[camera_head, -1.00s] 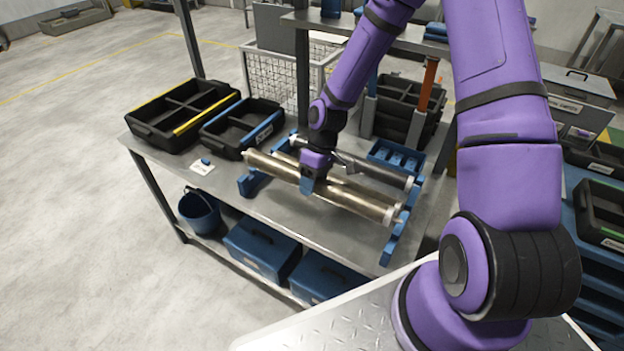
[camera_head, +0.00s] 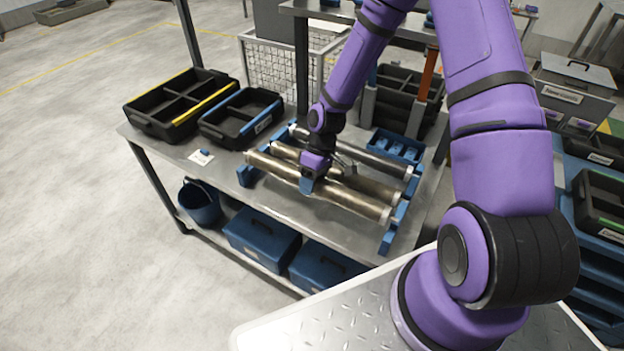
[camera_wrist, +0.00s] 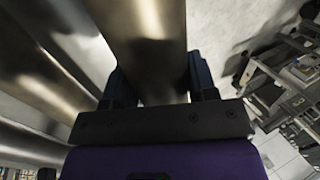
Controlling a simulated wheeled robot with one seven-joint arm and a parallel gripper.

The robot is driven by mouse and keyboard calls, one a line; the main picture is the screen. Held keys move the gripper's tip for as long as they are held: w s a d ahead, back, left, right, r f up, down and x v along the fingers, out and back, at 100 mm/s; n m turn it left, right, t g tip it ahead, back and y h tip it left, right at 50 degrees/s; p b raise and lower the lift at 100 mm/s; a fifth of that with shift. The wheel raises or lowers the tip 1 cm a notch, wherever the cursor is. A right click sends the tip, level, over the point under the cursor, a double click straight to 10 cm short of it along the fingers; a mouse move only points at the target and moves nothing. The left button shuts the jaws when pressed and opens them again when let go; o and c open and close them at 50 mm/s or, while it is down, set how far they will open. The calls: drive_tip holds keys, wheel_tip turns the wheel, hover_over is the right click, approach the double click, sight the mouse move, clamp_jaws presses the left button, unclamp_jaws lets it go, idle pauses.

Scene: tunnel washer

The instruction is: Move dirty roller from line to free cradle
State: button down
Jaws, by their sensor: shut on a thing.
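My gripper (camera_head: 310,184) is shut on the middle of a brownish, stained metal roller (camera_head: 345,200), the front one of three lying side by side. In the wrist view this roller (camera_wrist: 140,35) fills the space between my fingers. The roller's ends are over or at the blue cradle supports, the left one (camera_head: 248,176) and the right one (camera_head: 388,240); I cannot tell whether it rests on them. A second brownish roller (camera_head: 372,186) lies just behind, partly hidden by my gripper. A cleaner grey roller (camera_head: 376,160) lies at the back.
The rollers are over a grey metal table (camera_head: 290,215). Two black divided trays, one yellow-trimmed (camera_head: 150,122) and one blue-trimmed (camera_head: 222,134), stand at its left. A blue tray (camera_head: 398,146) and stacked black crates (camera_head: 402,88) are behind. Blue boxes (camera_head: 262,240) and a bucket (camera_head: 203,205) are below.

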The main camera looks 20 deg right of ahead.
drive_tip(key=shift+f, duration=1.45)
drive_tip(key=shift+f, duration=0.1)
drive_tip(key=shift+f, duration=0.7)
drive_tip(key=shift+c, duration=1.7)
unclamp_jaws()
